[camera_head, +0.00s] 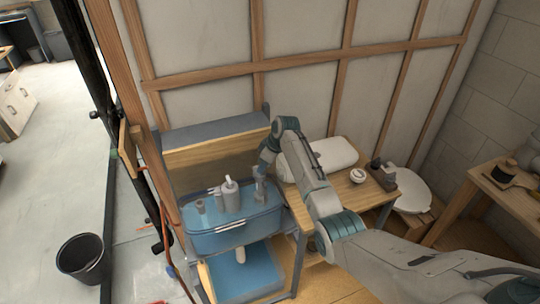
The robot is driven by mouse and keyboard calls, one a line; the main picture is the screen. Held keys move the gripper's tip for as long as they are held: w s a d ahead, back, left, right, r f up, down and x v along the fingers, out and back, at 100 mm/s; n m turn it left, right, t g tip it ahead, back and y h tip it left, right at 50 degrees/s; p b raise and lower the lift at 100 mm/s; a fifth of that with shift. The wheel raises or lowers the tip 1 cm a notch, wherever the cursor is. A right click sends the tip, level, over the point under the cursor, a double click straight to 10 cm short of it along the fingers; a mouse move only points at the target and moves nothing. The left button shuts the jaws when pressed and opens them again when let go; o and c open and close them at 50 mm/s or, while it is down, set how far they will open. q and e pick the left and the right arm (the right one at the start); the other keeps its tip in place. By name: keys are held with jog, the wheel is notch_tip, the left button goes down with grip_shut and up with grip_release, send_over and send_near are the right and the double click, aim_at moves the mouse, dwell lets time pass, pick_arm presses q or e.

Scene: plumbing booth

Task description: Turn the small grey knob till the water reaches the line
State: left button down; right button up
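A blue basin (205,243) is mounted against the wooden-framed wall. A pale grey upright fitting like a bottle or tap (231,197) stands at its middle, and a small grey knob-like piece (200,206) is at its left. I cannot tell for sure whether that piece is the task's knob. My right gripper (260,192) points down at the basin's right end, right of the upright fitting. Its fingers are too small to show whether they are open or shut, or touch anything. No water line can be made out. My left gripper is not in view.
A wooden bench (352,198) right of the basin carries a white rounded object (335,153) and a small white round item (357,175). A blue bin (232,277) is below the basin. A black bucket (82,260) stands on the open floor at left.

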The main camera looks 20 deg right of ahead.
jog(key=b+v, duration=0.2)
jog(key=v, duration=0.7)
jog(key=shift+b, duration=0.35)
jog(key=shift+f, duration=0.1)
